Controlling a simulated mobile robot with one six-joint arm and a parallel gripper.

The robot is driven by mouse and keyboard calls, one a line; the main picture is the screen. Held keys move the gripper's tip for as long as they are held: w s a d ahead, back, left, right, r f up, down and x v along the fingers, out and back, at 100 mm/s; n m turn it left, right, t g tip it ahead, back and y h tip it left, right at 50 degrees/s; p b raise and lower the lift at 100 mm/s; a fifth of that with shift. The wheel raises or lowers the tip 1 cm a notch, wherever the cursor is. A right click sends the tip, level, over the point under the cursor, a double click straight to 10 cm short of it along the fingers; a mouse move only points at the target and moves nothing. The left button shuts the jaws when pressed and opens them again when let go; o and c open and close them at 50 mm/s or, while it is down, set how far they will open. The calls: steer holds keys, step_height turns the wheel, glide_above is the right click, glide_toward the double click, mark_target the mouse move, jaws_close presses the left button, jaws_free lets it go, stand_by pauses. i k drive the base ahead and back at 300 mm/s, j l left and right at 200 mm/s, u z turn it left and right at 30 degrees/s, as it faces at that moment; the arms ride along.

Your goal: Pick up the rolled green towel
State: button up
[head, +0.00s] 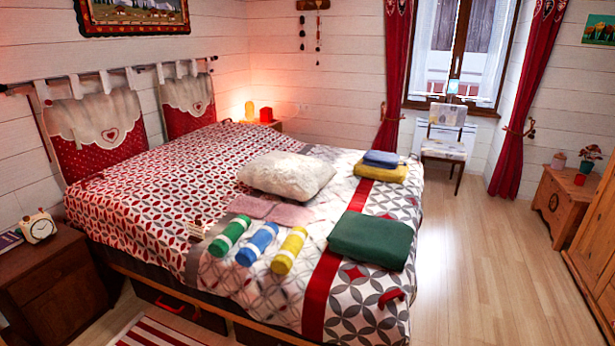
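The rolled green towel (222,243) lies on the bed near its front edge, in the head view. It has a pale band around it and is the leftmost of three rolls. A rolled blue towel (249,254) lies just right of it, and a rolled yellow towel (284,262) lies right of that. The rolls lie roughly parallel, with small gaps between them. My gripper is not in view.
The bed (150,190) also carries a pale pillow (287,174), folded pink cloths (290,215), a folded green blanket (371,238) and a blue-and-yellow stack (381,172). A nightstand (55,295) stands left. The wooden floor (480,270) to the right is clear.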

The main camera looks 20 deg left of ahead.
mark_target(222, 243)
steer(key=j, duration=1.3)
steer(key=i+j, duration=0.15)
steer(key=j, duration=2.5)
steer(key=i+j, duration=0.15)
steer(key=j, duration=1.2)
